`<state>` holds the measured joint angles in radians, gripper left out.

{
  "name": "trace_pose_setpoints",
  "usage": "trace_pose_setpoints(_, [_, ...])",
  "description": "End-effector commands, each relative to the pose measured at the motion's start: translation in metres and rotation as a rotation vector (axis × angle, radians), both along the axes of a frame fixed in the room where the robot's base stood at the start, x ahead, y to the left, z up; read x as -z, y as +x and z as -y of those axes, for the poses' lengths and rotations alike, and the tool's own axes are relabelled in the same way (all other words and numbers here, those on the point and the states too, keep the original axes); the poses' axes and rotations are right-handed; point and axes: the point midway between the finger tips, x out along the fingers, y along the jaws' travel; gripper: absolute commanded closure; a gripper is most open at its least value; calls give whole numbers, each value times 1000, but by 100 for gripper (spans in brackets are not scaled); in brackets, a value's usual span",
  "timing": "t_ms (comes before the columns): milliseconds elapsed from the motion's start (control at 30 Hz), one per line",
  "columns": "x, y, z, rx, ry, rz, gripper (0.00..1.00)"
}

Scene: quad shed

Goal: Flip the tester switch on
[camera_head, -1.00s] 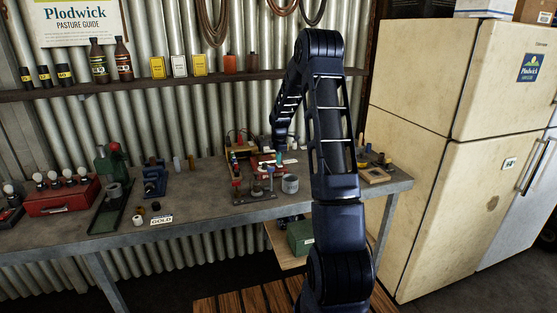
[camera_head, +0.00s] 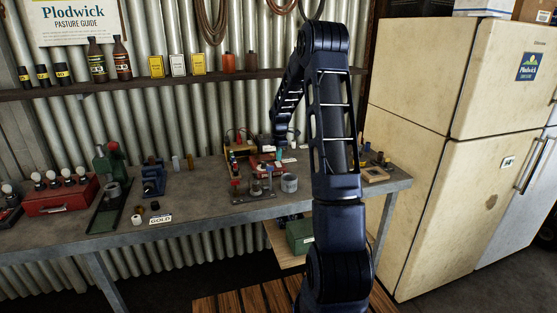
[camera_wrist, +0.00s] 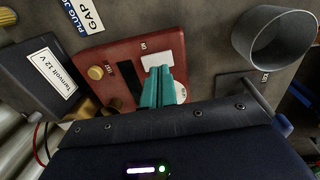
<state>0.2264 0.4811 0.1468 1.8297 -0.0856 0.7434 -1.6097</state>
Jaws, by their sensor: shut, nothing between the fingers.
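The tester appears to be the red box (camera_wrist: 100,58) on the bench, with a brass knob (camera_wrist: 96,73), a dark slot and a white plate (camera_wrist: 157,60) on its top. My gripper (camera_wrist: 165,72) has teal fingers that are shut and empty. Their tips are over the tester's top, at the edge of the white plate; I cannot tell whether they touch it. A round white part (camera_wrist: 181,92) shows beside the fingers. The switch lever is not clearly visible, so its position cannot be told.
A dark battery (camera_wrist: 45,78) with a white label is left of the tester in the wrist view. A grey cup (camera_wrist: 275,40) is at the right; it also shows in the head view (camera_head: 289,184). A vise (camera_head: 153,181) and green press (camera_head: 107,165) stand farther left.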

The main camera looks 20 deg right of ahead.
Motion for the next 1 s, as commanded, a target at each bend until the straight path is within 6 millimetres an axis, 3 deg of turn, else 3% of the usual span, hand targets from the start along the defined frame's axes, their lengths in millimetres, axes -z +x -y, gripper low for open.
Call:
trace_pose_setpoints(500, [-96,-13,0,0,0,2,100])
trace_pose_setpoints(700, [-113,-16,0,0,0,0,100])
trace_pose_setpoints(1000, [-117,-16,0,0,0,0,100])
